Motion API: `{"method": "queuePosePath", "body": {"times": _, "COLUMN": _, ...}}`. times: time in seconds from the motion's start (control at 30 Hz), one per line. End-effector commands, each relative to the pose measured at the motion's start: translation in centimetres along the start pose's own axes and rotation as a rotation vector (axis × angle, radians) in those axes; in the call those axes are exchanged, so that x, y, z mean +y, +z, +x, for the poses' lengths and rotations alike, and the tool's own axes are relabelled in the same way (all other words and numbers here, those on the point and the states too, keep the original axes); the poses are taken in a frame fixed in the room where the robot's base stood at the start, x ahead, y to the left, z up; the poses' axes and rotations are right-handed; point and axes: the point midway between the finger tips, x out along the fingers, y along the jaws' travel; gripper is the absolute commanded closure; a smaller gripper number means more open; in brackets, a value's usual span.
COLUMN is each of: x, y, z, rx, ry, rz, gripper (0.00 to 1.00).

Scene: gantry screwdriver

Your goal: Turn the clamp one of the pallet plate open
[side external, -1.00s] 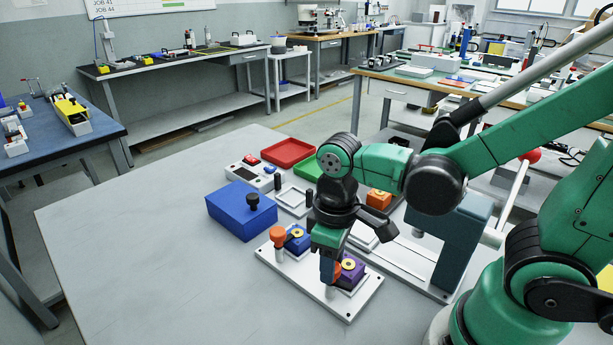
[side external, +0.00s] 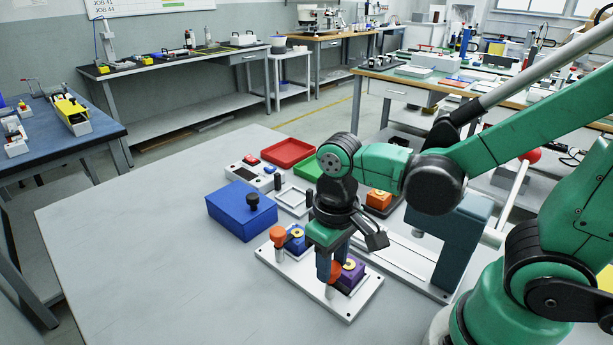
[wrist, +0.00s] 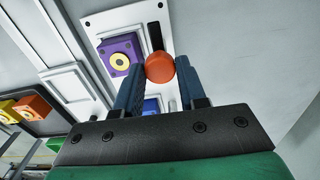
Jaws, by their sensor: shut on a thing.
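The white pallet plate (side external: 348,317) lies on the table and carries a blue block (side external: 297,240) and a purple block (side external: 352,276) with a yellow ring on top. An orange clamp knob (side external: 277,233) stands by the blue block. My gripper (side external: 329,279) points down beside the purple block, its blue fingers shut on a second orange clamp knob (wrist: 160,67). In the wrist view, a black clamp bar (wrist: 156,37) runs from this knob alongside the purple block (wrist: 121,56) and does not appear to cross its yellow ring. The fingers partly hide the blue block (wrist: 152,105).
A blue box (side external: 240,211) with a black knob stands left of the plate. A red tray (side external: 288,153), a green tray (side external: 308,169) and a grey button box (side external: 250,172) lie behind. A slate-blue gantry post (side external: 462,240) stands right. The table's left front is clear.

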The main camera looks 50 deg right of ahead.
Motion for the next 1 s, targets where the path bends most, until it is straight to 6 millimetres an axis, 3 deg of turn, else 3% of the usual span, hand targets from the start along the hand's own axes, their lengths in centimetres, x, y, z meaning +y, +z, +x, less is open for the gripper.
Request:
{"method": "queuePosePath", "body": {"times": 0.07, "x": 0.0, "y": 0.0, "z": 0.0, "rx": 0.000, "ry": 0.000, "rz": 0.001, "gripper": 1.00}}
{"method": "queuePosePath", "body": {"times": 0.1, "x": 0.0, "y": 0.0, "z": 0.0, "rx": 0.000, "ry": 0.000, "rz": 0.001, "gripper": 0.61}}
{"method": "queuePosePath", "body": {"times": 0.2, "x": 0.0, "y": 0.0, "z": 0.0, "rx": 0.000, "ry": 0.000, "rz": 0.001, "gripper": 0.33}}
{"method": "queuePosePath", "body": {"times": 0.63, "x": 0.0, "y": 0.0, "z": -0.5, "rx": 0.001, "ry": 0.000, "rz": 0.000, "gripper": 0.32}}
{"method": "queuePosePath", "body": {"times": 1.0, "x": 0.0, "y": -0.1, "z": -4.3, "rx": 0.000, "ry": 0.000, "rz": 0.000, "gripper": 0.32}}
